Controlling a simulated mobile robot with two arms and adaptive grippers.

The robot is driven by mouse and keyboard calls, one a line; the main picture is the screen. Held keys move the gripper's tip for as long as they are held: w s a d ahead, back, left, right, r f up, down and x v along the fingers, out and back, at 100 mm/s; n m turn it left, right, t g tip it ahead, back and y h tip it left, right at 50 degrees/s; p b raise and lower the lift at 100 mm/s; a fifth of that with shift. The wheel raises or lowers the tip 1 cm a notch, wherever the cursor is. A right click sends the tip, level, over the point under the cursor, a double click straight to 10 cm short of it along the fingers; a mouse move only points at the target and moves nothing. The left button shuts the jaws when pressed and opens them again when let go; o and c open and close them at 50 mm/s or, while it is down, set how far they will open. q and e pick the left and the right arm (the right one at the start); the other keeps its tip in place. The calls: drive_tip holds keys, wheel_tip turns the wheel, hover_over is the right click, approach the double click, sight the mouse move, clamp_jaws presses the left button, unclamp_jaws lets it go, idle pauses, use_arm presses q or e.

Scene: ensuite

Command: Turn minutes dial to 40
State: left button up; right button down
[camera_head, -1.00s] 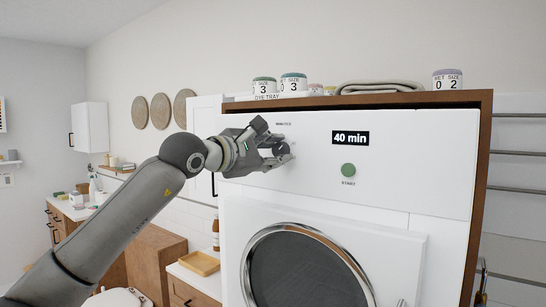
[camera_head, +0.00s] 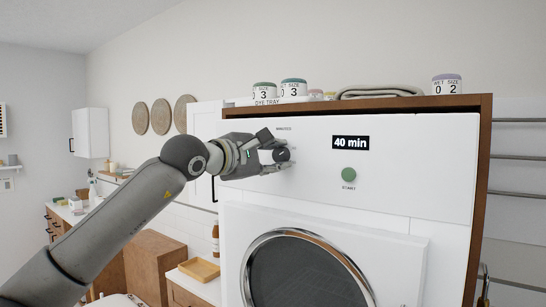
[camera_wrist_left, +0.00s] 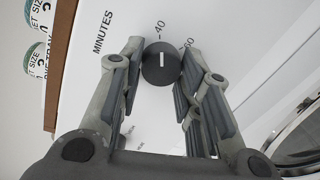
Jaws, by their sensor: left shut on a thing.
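The minutes dial (camera_head: 282,155) is a dark round knob on the white front panel of the machine (camera_head: 410,180). The display (camera_head: 350,142) reads "40 min". In the left wrist view the dial (camera_wrist_left: 161,66) shows a white pointer mark lined up with the printed 40; the printed 60 is to its right. My left gripper (camera_head: 275,155) is shut on the dial, with one finger on each side of it; it also shows in the left wrist view (camera_wrist_left: 162,60). My right gripper is not in view.
A green START button (camera_head: 348,174) sits below the display. A round door (camera_head: 305,270) is lower on the machine. Jars (camera_head: 293,88) and a folded cloth (camera_head: 380,91) lie on the wooden top. A counter with a wooden tray (camera_head: 200,269) stands at lower left.

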use_arm(q)
drive_tip(key=o, duration=1)
drive_tip(key=v, duration=1.2)
drive_tip(key=shift+r, duration=0.1)
